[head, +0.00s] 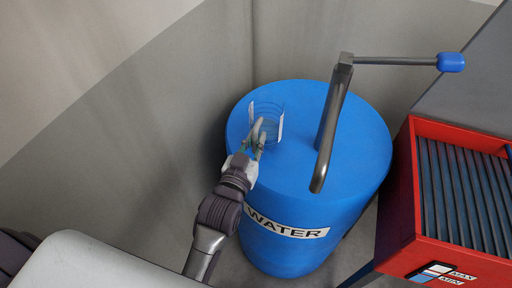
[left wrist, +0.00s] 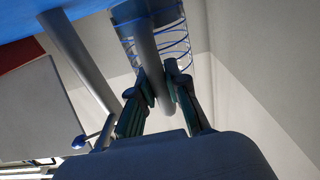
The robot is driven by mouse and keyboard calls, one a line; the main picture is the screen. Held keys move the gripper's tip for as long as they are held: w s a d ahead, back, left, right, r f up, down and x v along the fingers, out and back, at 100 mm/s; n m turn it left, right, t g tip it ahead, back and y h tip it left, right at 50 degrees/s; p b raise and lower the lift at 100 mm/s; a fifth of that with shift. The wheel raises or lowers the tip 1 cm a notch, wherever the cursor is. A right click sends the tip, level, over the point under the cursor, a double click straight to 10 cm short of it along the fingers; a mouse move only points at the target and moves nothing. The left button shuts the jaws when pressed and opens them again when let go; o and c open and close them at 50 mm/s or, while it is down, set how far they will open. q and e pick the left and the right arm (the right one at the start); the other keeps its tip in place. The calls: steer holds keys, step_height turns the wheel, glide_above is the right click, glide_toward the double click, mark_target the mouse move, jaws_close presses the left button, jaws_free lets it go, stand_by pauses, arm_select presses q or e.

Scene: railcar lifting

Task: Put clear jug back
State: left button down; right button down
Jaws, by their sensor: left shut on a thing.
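The clear jug (head: 270,110), see-through with blue rings and pale upright strips, stands on the left part of the blue water barrel's top (head: 350,125). It also shows in the left wrist view (left wrist: 178,40), with a grey bar (left wrist: 150,50) in front that looks like its handle. My left gripper (head: 259,132) is at the jug's near side. In the left wrist view its fingers (left wrist: 160,88) are shut on the grey bar. Whether the jug's base touches the barrel top is hard to tell. My right gripper is not in view.
A grey pump spout (head: 333,125) with a blue-ended handle (head: 450,62) rises from the barrel, right of the jug. A red box of dark rods (head: 400,200) stands at the right. Grey walls close in behind and left. The barrel's front top is clear.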

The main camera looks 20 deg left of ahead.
mark_target(254, 152)
arm_select(q)
step_height(254, 152, down, 3)
steer(key=shift+r, duration=0.1)
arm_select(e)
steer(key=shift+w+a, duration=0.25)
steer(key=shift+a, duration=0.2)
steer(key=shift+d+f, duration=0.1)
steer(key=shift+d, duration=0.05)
arm_select(q)
steer(key=shift+f, duration=0.2)
steer(key=c, duration=1.2)
jaws_free()
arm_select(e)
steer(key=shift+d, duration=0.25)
arm_select(q)
steer(key=shift+o, duration=0.2)
